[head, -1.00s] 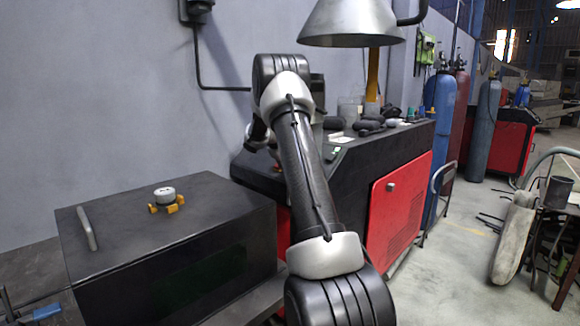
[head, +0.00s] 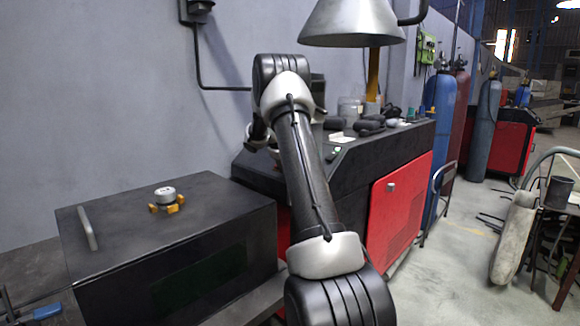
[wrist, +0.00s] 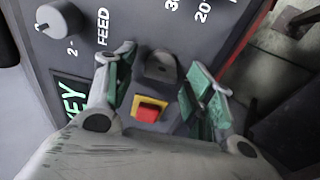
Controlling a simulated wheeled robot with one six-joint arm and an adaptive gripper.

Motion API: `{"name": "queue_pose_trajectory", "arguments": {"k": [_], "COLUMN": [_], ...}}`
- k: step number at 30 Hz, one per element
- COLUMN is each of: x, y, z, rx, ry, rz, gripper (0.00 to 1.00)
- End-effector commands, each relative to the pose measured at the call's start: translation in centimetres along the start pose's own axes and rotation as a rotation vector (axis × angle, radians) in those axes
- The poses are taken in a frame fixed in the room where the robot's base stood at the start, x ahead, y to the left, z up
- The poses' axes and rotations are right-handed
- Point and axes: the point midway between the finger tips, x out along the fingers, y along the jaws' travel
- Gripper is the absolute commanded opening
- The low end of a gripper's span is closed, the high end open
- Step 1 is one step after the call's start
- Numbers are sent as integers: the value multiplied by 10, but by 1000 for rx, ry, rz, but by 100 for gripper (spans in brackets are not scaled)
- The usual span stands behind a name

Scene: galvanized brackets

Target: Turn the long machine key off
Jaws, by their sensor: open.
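In the wrist view, a dark grey knob-like piece (wrist: 160,67) stands out from the grey machine panel (wrist: 150,20) between the fingers of my open gripper (wrist: 165,63). It looks like the key, though its turn position is hard to tell. The fingers have green pads and stand apart on either side of it, holding nothing. In the head view, the black and red machine (head: 400,200) stands behind my arm, which hides most of the gripper.
A red button on a yellow base (wrist: 149,110) lies close below the dark piece, between the fingers. A round knob (wrist: 60,18) marked FEED is at upper left. A black box (head: 150,230) stands left of the machine, and a metal hood (head: 352,22) hangs above.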

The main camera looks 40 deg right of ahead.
Motion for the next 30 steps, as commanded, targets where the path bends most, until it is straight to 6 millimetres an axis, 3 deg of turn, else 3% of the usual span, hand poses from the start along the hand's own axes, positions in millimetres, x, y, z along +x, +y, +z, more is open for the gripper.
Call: {"name": "queue_pose_trajectory", "arguments": {"k": [5, 8, 21, 30], "x": [-4, -17, -106, -120], "y": [0, 1, 0, 0], "z": [0, -1, -1, 0], "rx": [1, 2, 0, -1], "ry": [1, 3, 1, -1], "rz": [1, 1, 0, 0], "gripper": [54, 54, 54, 54]}}
